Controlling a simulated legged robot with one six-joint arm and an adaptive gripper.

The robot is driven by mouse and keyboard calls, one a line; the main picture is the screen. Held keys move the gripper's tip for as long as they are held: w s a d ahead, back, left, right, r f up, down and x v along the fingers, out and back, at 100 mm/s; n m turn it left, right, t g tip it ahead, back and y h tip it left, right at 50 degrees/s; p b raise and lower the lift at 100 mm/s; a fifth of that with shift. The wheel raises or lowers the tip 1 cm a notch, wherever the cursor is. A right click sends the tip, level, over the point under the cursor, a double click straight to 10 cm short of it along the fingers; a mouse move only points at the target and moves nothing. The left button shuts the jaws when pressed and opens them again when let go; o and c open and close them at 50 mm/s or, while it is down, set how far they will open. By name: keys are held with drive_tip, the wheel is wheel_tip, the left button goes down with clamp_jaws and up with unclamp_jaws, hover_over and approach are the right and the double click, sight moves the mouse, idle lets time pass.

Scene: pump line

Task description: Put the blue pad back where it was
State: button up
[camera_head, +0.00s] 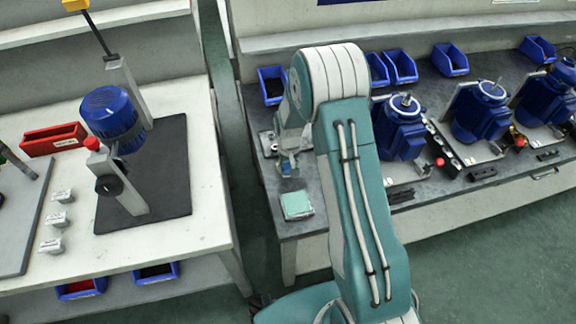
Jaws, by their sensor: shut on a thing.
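My gripper (287,165) is over the left end of the grey right-hand bench (262,185), pointing down and shut. A small pale-blue thing, seemingly the blue pad (286,156), shows at its fingertips; it is small and partly covered by the fingers. I cannot tell whether it touches the bench. A pale teal square pad (296,205) with a whitish edge lies flat near the bench's front left corner, just in front of my gripper and apart from it.
Blue pump motors (400,128) stand right of my arm. Blue bins (401,67) line the bench's back, one bin (271,85) behind my gripper. A gap separates the white left bench (205,150), which holds a motor on a stand (112,120) and a red bin (53,139).

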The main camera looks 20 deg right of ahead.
sight(289, 165)
drive_tip(key=o, duration=1.1)
drive_tip(key=shift+f, duration=0.1)
wheel_tip(289, 165, up, 13)
drive_tip(key=s+r+t, duration=0.1)
drive_tip(key=s+r, duration=0.4)
drive_tip(key=r, duration=0.3)
drive_tip(key=s+r+t, duration=0.2)
drive_tip(key=s+r, duration=0.4)
drive_tip(key=r, duration=0.2)
drive_tip(key=s+r+t, duration=0.1)
drive_tip(key=s+r, duration=0.2)
drive_tip(key=s, duration=0.5)
drive_tip(key=s+r+t, duration=0.1)
drive_tip(key=s+r, duration=0.2)
drive_tip(key=s, duration=0.5)
drive_tip(key=shift+s+r+t, duration=0.25)
drive_tip(key=shift+s+t, duration=0.05)
drive_tip(key=shift+s, duration=0.1)
